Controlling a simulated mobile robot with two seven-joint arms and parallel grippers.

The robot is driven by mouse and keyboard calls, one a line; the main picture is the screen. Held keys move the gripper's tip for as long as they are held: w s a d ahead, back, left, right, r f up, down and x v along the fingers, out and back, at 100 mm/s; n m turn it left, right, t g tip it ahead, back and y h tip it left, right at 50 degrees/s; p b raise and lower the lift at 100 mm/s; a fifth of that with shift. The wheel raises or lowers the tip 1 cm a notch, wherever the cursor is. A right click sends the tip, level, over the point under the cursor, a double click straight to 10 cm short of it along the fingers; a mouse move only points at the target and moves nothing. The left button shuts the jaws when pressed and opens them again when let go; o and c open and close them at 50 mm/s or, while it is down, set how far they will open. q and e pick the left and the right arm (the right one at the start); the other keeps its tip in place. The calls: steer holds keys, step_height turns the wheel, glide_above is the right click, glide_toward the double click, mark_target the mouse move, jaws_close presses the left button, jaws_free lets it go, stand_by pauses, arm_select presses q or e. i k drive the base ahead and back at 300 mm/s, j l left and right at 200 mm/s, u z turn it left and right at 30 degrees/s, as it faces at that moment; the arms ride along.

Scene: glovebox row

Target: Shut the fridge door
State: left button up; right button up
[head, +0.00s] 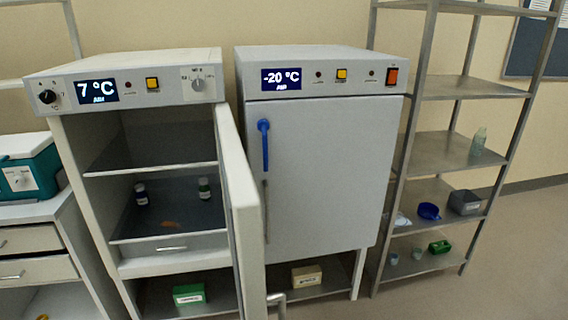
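The fridge (125,65) stands left of centre, with a display that reads 7 °C. Its door (243,215) is swung open on the right side and seen nearly edge-on. A metal handle (276,299) shows low on the door at the bottom of the picture. Inside are shelves with two small dark-capped bottles, one on the left (141,194) and one on the right (204,189), and a small orange item (169,224). Neither of my grippers is in the head view.
A freezer (325,170) reading -20 °C stands to the right with its door shut and a blue handle (264,146). A metal rack (455,150) with labware is farther right. A drawer cabinet (38,240) with a teal device (27,175) is at the left. Floor shows at right.

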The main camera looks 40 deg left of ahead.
mark_target(243, 198)
steer(key=i+u, duration=0.15)
steer(key=u, duration=0.3)
steer(key=i+l+u, duration=0.1)
steer(key=u, duration=0.35)
steer(key=i+l+u, duration=0.1)
steer(key=l+u, duration=0.15)
steer(key=u, duration=0.2)
steer(key=i+l+u, duration=0.15)
steer(key=i+u, duration=0.15)
steer(key=u, duration=0.15)
steer(key=i+l+u, duration=0.25)
steer(key=u, duration=0.15)
